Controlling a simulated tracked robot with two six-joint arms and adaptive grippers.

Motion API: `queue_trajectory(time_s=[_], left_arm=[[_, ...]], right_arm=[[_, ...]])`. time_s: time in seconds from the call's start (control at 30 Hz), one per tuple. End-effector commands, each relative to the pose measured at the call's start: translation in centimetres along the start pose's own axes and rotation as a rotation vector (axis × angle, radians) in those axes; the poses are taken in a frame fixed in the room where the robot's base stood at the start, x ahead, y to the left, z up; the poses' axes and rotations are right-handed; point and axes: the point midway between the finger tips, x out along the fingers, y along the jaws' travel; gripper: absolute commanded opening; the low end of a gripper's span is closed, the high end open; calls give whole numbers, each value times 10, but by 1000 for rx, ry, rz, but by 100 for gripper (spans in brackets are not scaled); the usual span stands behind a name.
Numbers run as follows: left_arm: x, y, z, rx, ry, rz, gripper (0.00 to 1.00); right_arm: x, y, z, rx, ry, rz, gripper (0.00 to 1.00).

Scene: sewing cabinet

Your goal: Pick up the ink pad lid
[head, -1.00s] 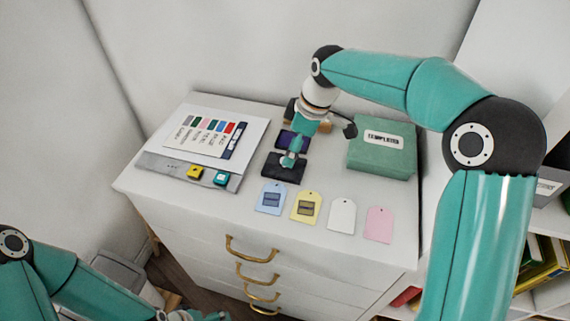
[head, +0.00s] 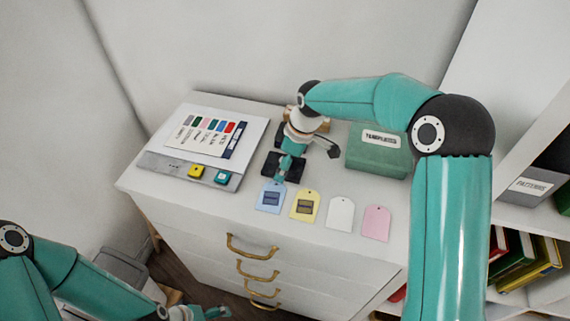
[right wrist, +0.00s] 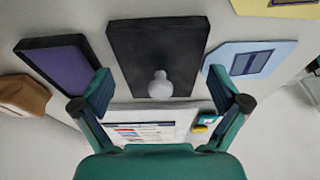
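The ink pad lid is a dark flat rectangle with a pale round knob; it lies on the cabinet top, seen in the head view (head: 297,171) and the right wrist view (right wrist: 150,38). My right gripper (head: 283,175) is over the lid in the head view. In the right wrist view my right gripper (right wrist: 163,92) is open, its fingers spread wide, with the knob between and slightly beyond them; neither finger touches it. The open ink pad (right wrist: 68,72), purple in a dark case, lies beside the lid. My left gripper (head: 208,313) is low at the bottom edge, away from the cabinet.
Blue (head: 270,197), yellow (head: 305,205), white (head: 340,213) and pink (head: 376,223) tags line the front of the cabinet top. A green templates box (head: 378,155) stands right. A grey board (head: 160,163) with a color card and small stamps lies left. A wooden block (right wrist: 22,95) is near the pad.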

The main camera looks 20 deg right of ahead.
Motion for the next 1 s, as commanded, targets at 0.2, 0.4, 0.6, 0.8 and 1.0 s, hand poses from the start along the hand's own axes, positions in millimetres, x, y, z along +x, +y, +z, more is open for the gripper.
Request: queue_trajectory(time_s=[0.2, 0.4, 0.6, 0.8, 1.0], left_arm=[[0, 0, 0, 0, 0, 0, 100], [0, 0, 0, 0, 0, 0, 100], [0, 0, 0, 0, 0, 0, 100], [3, -1, 0, 0, 0, 0, 100], [7, -3, 0, 0, 0, 0, 100]], right_arm=[[0, 0, 0, 0, 0, 0, 57], [0, 0, 0, 0, 0, 0, 53], [-3, 0, 0, 1, 0, 1, 53], [-18, 1, -5, 1, 2, 3, 53], [-53, 1, -15, 0, 5, 6, 53]])
